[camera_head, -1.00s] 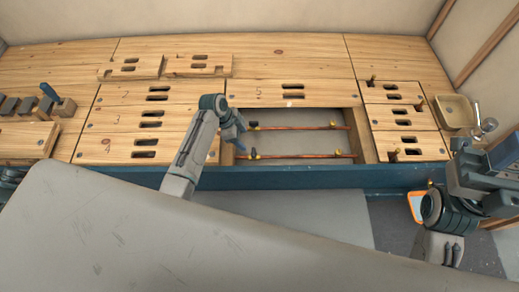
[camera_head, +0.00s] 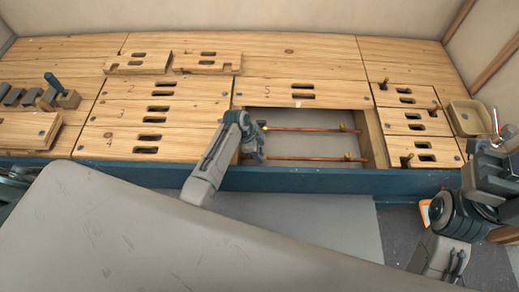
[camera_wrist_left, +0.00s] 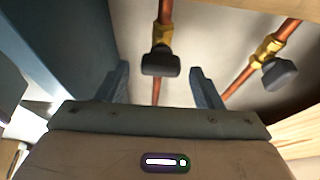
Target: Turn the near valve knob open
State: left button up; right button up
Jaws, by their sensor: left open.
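The near valve knob (camera_wrist_left: 161,62) is a dark grey cap on a brass valve on a copper pipe. In the left wrist view it sits just beyond the gap between my left fingertips. My left gripper (camera_wrist_left: 161,80) is open, one finger either side of the gap, holding nothing. In the head view my left gripper (camera_head: 257,151) is over the left end of the near copper pipe (camera_head: 305,158) and hides the near knob. The far valve knob (camera_wrist_left: 280,74), also dark, is to the right in the wrist view. My right arm is at the right edge; its jaws cannot be made out.
The pipes run across an open bay framed by wood. The blue bench front (camera_head: 320,184) borders the near side. Slotted wooden panels (camera_head: 160,110) lie around the bay. A small basin (camera_head: 468,117) with a tap is at the right.

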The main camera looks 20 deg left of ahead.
pick_arm(q)
jog(key=c, duration=1)
